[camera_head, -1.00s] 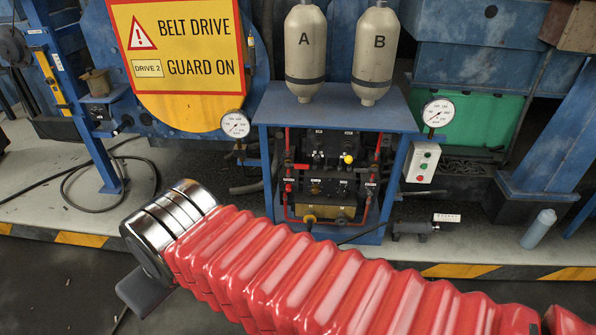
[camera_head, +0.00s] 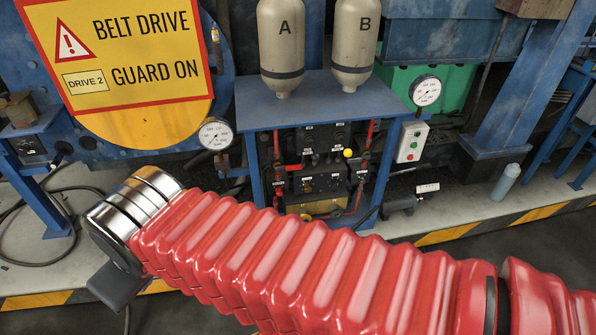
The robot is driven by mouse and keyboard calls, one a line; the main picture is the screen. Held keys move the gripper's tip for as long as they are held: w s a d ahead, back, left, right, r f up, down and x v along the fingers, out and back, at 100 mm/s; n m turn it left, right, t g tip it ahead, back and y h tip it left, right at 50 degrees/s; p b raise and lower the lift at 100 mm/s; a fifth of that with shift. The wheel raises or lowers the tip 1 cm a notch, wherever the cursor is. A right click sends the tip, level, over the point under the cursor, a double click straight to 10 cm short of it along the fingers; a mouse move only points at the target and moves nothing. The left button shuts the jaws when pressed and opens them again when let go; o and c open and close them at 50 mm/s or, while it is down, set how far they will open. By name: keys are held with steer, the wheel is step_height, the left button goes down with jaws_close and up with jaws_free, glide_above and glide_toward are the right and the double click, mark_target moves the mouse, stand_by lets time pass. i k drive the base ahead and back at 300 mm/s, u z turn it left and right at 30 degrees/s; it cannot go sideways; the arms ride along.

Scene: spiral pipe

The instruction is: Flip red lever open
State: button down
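A small red lever-like part (camera_head: 279,189) shows on the left side of a dark control panel (camera_head: 318,182) inside a blue stand. It is small in this view, so I cannot tell its exact position. A red pipe frame runs around the panel. My arm, in a red ribbed sleeve, crosses the lower picture in front of the stand. Its silver wrist lies to the left of the stand. The dark grey part of my gripper (camera_head: 118,286) points down and left, away from the panel. Its fingers are mostly hidden, and nothing shows held in it.
The blue stand (camera_head: 320,97) carries bottles A and B. Gauges (camera_head: 216,134) (camera_head: 425,91) flank it, with a button box (camera_head: 411,142) at right. A yellow belt guard is at left. A loose black cable (camera_head: 55,262) and a small cylinder (camera_head: 505,182) are on the floor.

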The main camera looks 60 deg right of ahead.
mark_target(299, 166)
steer(key=z, duration=0.35)
steer(key=i, duration=0.6)
steer(key=z, duration=0.85)
steer(key=i, duration=0.6)
steer(key=z, duration=0.45)
